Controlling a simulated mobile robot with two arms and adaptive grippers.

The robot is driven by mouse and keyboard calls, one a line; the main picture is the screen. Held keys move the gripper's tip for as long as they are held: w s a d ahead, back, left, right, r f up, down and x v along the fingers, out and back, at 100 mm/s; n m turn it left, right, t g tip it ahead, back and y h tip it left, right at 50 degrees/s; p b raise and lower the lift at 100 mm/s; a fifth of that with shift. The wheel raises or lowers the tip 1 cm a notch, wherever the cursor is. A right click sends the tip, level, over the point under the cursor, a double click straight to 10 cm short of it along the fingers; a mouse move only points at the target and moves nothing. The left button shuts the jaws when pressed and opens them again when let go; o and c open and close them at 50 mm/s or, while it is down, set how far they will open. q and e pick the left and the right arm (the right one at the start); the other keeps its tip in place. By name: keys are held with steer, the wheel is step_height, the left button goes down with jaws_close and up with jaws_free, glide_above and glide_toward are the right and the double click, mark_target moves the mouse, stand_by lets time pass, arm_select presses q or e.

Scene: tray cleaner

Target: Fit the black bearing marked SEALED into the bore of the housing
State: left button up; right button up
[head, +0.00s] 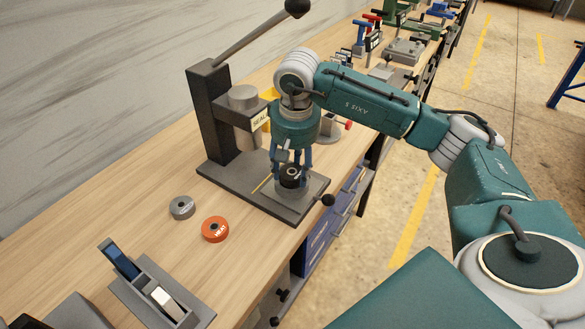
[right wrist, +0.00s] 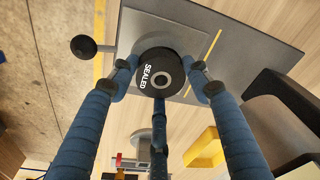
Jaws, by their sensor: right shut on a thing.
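The black bearing (head: 290,171), marked SEALED, is held between the blue fingers of my right gripper (head: 289,179). In the right wrist view the bearing (right wrist: 161,73) shows its lettered face and centre hole, with fingers on its sides. The grey housing (head: 293,191) stands on the press's base plate, directly below the bearing. In the right wrist view a strip of the housing (right wrist: 158,40) shows past the bearing's edge. The bore is hidden, and I cannot tell whether the bearing is above it or partly in it. My left gripper is not in view.
The dark press (head: 209,115) with its long lever stands behind my right gripper. An orange ring (head: 215,229) and a grey ring (head: 182,207) lie on the wooden bench to the left. A grey holder (head: 150,297) is nearer. Bare wood lies between.

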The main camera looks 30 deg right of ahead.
stand_by(0.5)
steer(key=shift+f+b, duration=0.4)
steer(key=shift+b, duration=0.2)
steer(key=shift+r, duration=0.25)
steer(key=shift+r, duration=0.2)
steer(key=shift+w, duration=0.15)
stand_by(1.9)
steer(key=shift+f+b, duration=0.5)
steer(key=shift+b, duration=0.15)
steer(key=shift+r, duration=0.25)
